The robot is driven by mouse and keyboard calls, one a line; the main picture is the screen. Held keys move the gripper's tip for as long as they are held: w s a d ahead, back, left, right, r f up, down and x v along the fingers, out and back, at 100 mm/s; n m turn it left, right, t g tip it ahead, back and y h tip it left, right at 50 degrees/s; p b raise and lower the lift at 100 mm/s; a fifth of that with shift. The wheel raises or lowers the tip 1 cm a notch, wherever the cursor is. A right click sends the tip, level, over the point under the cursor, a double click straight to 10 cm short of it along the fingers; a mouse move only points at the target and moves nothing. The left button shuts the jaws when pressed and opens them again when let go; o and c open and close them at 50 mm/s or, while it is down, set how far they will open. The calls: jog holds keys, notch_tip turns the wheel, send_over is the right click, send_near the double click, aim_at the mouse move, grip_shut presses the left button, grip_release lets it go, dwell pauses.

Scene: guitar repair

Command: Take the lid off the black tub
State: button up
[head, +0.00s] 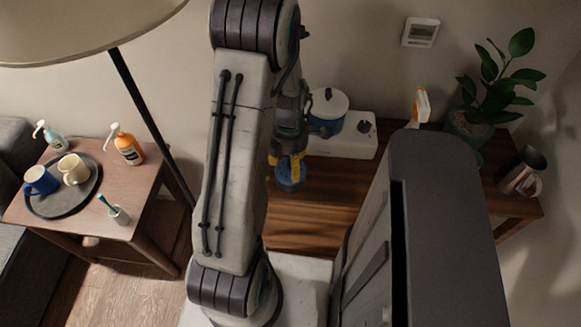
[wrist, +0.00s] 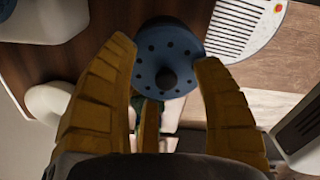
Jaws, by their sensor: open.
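No tub that I can clearly call black shows in either view. A round blue piece (wrist: 168,50) with a ring of small holes and a dark central knob lies just beyond my fingertips in the wrist view. It also shows below my fingers in the head view (head: 290,178); whether it is a lid on a tub I cannot tell. My gripper (wrist: 165,55) has its yellow fingers spread, one on each side of the blue piece, with nothing held between them. In the head view my gripper (head: 287,163) is over the wooden table and partly hidden by my arm.
A blue pot with a white lid (head: 328,102) stands on a white hotplate (head: 345,145) behind my gripper. A potted plant (head: 485,100) and a metal jug (head: 522,170) stand right. A side table (head: 150,200) with mugs and bottles is left. A ribbed white object (wrist: 240,25) is nearby.

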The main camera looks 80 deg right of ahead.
grip_shut()
dwell(0.7)
